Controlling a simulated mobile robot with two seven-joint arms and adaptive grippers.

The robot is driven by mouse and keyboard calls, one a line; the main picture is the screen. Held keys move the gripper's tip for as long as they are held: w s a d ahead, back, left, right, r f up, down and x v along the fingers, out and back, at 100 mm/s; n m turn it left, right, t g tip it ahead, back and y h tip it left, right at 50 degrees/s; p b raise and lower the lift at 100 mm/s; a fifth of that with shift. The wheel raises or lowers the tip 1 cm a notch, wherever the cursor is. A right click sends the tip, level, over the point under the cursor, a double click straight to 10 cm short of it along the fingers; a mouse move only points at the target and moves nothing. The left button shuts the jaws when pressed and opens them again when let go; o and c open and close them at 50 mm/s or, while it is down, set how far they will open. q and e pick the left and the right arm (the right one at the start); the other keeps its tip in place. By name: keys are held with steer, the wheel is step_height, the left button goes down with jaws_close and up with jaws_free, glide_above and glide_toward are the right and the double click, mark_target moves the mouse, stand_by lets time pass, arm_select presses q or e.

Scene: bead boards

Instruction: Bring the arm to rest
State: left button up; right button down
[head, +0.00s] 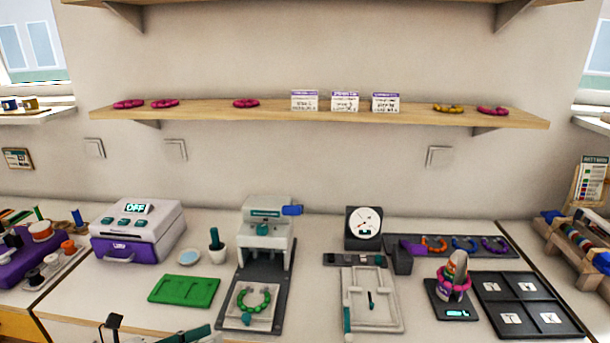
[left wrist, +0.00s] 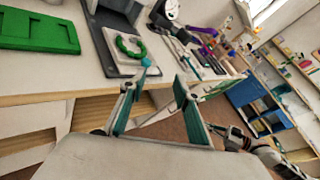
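My left gripper (head: 158,332) shows only in part at the bottom edge of the head view. In the left wrist view its two teal-padded fingers (left wrist: 160,82) stand well apart with nothing between them. It is open, in front of the table edge and apart from the things on the table. A dark grey arm end, which looks like my right gripper (left wrist: 238,137), shows low at the right of the left wrist view. Its fingers are too small to read. The head view does not show it.
On the table (head: 215,295) are a green board (head: 184,291), a press with a green bead ring (head: 252,310), a white-and-purple machine (head: 137,229), a dial gauge (head: 363,227), a scale with a bead-ringed cone (head: 452,311) and a dark sectioned tray (head: 527,305). A wooden shelf (head: 300,112) runs above.

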arm_select(q)
steer(key=s+d+f+n+y, duration=0.1)
steer(key=s+f+n+y, duration=0.1)
steer(key=s+f+n, duration=0.2)
steer(key=s+d+f+n+y, duration=0.1)
steer(key=s+f+n+y, duration=0.2)
steer(key=f+n, duration=0.8)
steer(key=s+d+f+n+y, duration=0.1)
steer(key=s+f+n+y, duration=0.2)
steer(key=n, duration=1.7)
steer(key=s+f, duration=0.3)
steer(key=f, duration=0.1)
steer(key=shift+s+f+n, duration=0.15)
steer(key=shift+s+n, duration=0.1)
steer(key=shift+n, duration=0.15)
